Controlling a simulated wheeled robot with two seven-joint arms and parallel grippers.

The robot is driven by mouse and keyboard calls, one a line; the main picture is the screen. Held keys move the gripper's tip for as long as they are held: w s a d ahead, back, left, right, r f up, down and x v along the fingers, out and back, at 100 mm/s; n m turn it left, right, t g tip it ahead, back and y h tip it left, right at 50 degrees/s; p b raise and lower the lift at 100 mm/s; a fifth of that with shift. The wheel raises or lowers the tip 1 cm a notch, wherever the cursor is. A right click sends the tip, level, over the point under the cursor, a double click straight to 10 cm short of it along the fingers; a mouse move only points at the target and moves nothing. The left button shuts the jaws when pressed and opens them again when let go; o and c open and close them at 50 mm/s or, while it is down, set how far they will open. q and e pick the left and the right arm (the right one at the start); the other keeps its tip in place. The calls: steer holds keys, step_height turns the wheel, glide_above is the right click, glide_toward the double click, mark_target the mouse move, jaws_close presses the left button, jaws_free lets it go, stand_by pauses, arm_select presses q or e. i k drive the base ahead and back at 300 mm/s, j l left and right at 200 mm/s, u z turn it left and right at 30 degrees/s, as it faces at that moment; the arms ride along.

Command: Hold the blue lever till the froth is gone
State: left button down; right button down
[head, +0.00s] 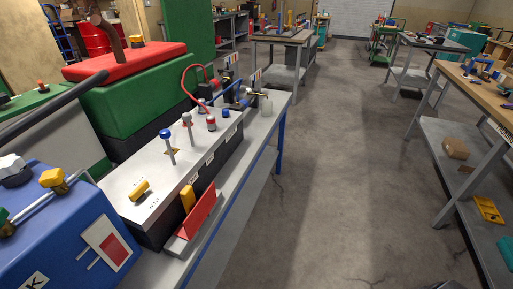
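A lever with a blue ball knob (167,135) stands up from the grey top of a control box (150,196) on the bench. Just behind it stands a similar lever with a pale grey knob (187,117). Neither of my grippers can be made out in the head view, and nothing is seen touching the blue lever.
A yellow knob (139,190), a red-and-white knob (211,123) and a red tilted plate (196,216) are around the control box. A blue machine (62,232) fills the lower left. The floor (325,170) is clear; a workbench (480,88) stands at right.

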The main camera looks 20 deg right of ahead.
mark_target(165, 134)
steer(key=u, duration=1.05)
steer(key=k+l+u, duration=0.15)
steer(key=u, duration=0.35)
steer(key=k+l, duration=0.1)
steer(key=k, duration=0.3)
